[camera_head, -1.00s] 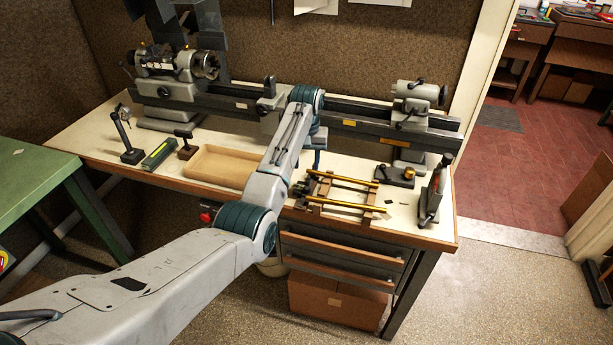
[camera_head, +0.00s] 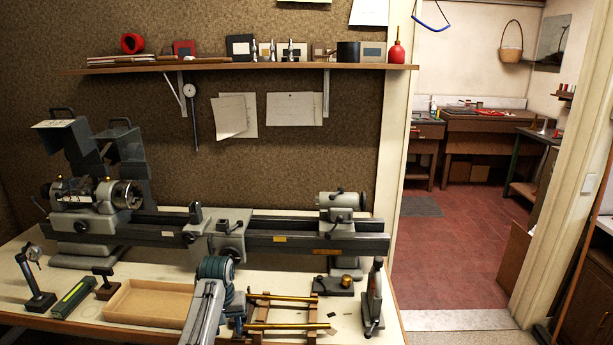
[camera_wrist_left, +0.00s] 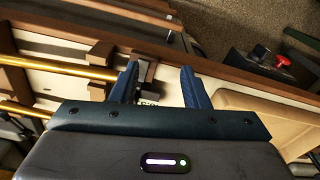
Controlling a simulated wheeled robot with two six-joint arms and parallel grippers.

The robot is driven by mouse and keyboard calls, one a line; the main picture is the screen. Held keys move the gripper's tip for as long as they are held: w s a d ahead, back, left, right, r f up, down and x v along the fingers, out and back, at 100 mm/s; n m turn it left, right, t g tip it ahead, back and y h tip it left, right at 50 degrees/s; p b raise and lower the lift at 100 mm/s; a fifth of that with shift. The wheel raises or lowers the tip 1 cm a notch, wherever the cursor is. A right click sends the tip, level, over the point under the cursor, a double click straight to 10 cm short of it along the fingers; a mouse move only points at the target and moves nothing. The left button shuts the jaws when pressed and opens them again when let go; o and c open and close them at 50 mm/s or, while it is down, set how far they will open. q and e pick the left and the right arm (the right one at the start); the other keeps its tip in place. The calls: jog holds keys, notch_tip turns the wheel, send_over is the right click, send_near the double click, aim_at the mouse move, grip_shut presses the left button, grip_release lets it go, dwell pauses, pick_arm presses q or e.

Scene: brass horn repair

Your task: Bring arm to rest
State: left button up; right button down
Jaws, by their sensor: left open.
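My left arm (camera_head: 205,312) comes in at the bottom of the head view, with its wrist above the bench between the wooden tray and the brass-rod rack. In the left wrist view my left gripper (camera_wrist_left: 160,88) is open, with its two blue fingers apart and nothing held between them. The wooden rack (camera_wrist_left: 98,55) with its brass rods (camera_wrist_left: 58,66) lies to the left of the fingers. The rack also shows in the head view (camera_head: 308,314). My right gripper is in neither view.
A lathe (camera_head: 290,238) runs along the back of the bench. A shallow wooden tray (camera_head: 150,318) lies left of my arm. A green box (camera_head: 75,298) and small stands are further left. A shelf (camera_head: 250,67) hangs above. Red floor (camera_head: 450,265) is open at the right.

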pick_arm(q)
jog(key=s+a+f, duration=0.2)
jog(key=s+f, duration=0.1)
jog(key=s, duration=0.4)
jog(key=s+a+f+t, duration=0.1)
jog(key=s+f, duration=0.3)
jog(key=s, duration=0.3)
jog(key=s+a+f, duration=0.2)
jog(key=s+f, duration=0.1)
jog(key=s, duration=0.4)
jog(key=s+r+m+t, duration=0.1)
jog(key=s+r, duration=0.2)
jog(key=s, duration=0.8)
jog(key=s+r+m+t, duration=0.15)
jog(key=s+r, duration=0.25)
jog(key=s, duration=0.8)
notch_tip(320, 180, down, 33)
jog(key=a+g+b, duration=0.2)
jog(key=a, duration=0.1)
jog(key=s+a+f+b, duration=0.1)
jog(key=s+f, duration=1.7)
jog(key=f, duration=0.2)
jog(key=shift+s+g+y, duration=0.25)
jog(key=shift+g+y, duration=0.15)
jog(key=shift+g, duration=0.05)
